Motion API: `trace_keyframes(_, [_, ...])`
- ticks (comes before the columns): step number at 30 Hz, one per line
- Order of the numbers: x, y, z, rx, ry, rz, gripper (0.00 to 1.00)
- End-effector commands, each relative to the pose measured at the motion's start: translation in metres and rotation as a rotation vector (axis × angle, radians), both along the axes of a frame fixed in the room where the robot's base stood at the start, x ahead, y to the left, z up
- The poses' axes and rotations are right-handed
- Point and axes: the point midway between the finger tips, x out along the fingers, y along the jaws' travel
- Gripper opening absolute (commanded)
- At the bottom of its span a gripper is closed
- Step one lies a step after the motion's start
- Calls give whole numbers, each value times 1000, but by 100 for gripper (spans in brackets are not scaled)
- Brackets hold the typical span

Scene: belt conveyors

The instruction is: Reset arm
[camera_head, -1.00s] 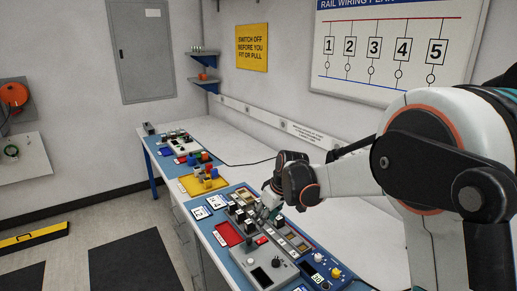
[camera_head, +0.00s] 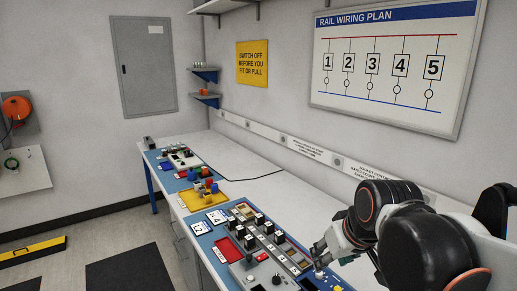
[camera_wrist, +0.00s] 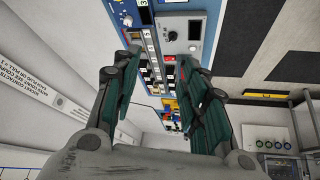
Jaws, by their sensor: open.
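My arm reaches in from the right in the head view. My gripper (camera_head: 322,252) is above the near right end of the workbench, close to the rail panel (camera_head: 262,236) with its row of black modules. In the wrist view my gripper (camera_wrist: 165,85) has its two green-padded fingers wide apart with nothing between them. The bench and panel show beyond the fingers.
The blue-topped bench (camera_head: 205,243) runs along the wall. It bears a red tray (camera_head: 228,249), a yellow tray (camera_head: 190,202) with coloured parts, and number cards (camera_head: 216,216). A wiring plan board (camera_head: 396,65) and shelves (camera_head: 206,76) hang above. The white bench surface behind is largely clear.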

Motion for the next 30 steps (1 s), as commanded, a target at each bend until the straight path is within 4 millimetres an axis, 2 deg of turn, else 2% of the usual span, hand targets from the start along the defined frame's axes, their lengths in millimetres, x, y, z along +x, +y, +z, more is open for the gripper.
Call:
trace_keyframes(1, [-15,-6,-1,2,-8,-24,40])
trace_keyframes(6, [-56,-21,-8,17,-38,-110,40])
trace_keyframes(13, [-97,-37,-24,35,-73,-204,40])
trace_keyframes(18, [-110,-42,-31,41,-85,-236,40])
trace_keyframes(30, [-111,-42,-32,42,-88,-241,40])
